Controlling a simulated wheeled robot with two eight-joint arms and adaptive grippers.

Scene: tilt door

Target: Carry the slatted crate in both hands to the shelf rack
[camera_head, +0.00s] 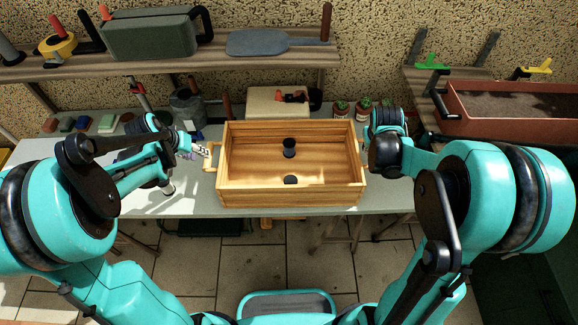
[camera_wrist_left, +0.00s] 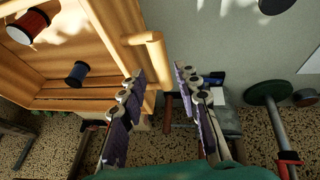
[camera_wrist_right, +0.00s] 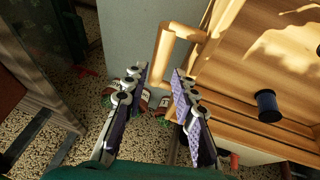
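The wooden crate (camera_head: 252,197) stands level on the grey table, with a bar handle on each side. My left gripper (camera_head: 203,151) is open at the crate's left handle (camera_wrist_left: 148,45). The handle lies just beyond and between its fingertips (camera_wrist_left: 160,78), not clasped. My right gripper (camera_wrist_right: 158,75) is open, with the right handle (camera_wrist_right: 177,48) just beyond its fingertips. In the head view my right wrist hides that gripper.
A planter of soil (camera_head: 515,110) stands at the right. Small potted cacti (camera_head: 363,104) and a cream box (camera_head: 262,100) are behind the crate.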

